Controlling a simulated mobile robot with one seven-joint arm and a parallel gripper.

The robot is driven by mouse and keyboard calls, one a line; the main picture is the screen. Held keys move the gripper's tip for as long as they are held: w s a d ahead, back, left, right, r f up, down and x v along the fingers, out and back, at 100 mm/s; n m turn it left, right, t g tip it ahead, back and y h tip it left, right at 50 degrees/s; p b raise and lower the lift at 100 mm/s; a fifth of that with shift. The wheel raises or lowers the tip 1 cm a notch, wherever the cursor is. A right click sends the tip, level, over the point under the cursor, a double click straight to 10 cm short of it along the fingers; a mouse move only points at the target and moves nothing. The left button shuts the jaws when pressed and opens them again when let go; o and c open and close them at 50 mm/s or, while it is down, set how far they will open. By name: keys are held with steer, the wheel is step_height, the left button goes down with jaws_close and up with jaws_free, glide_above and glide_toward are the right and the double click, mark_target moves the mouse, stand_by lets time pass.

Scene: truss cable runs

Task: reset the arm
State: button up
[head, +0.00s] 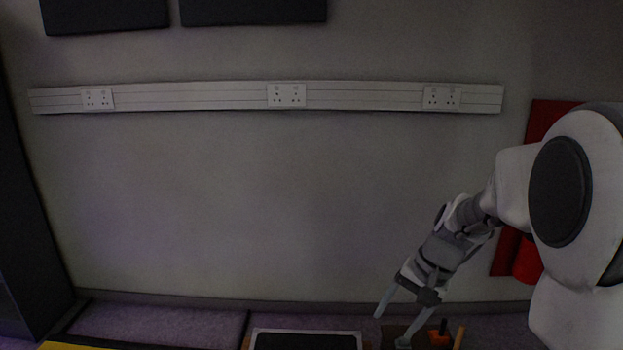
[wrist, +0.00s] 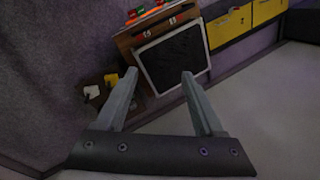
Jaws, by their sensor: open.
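My gripper (head: 393,322) hangs at the lower right of the head view, at the end of my white and grey arm, pointing down and to the left. In the wrist view my gripper (wrist: 159,76) shows two grey fingers spread apart with nothing between their tips. The fingers are open and appear apart from the things beyond them.
A black panel with a pale border (head: 305,341) lies at the bottom of the head view; a similar panel (wrist: 172,58) shows in the wrist view. Yellow boxes (wrist: 229,27) stand beside it. An orange item (head: 440,338) sits near my gripper. White socket trunking (head: 200,96) crosses the wall.

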steer(key=s+a+r+n+t+h, duration=0.1)
steer(key=s+r+n+t+h, duration=0.15)
steer(key=s+r, duration=0.55)
steer(key=s+a+r+n+t+h, duration=0.1)
steer(key=s+r+n+t, duration=0.2)
steer(key=s, duration=0.9)
step_height(320, 180, up, 24)
steer(key=g+p, duration=0.1)
steer(key=p, duration=2.2)
steer(key=shift+w+a+p, duration=0.15)
steer(key=shift+w+p, duration=0.2)
steer(key=shift+n, duration=0.25)
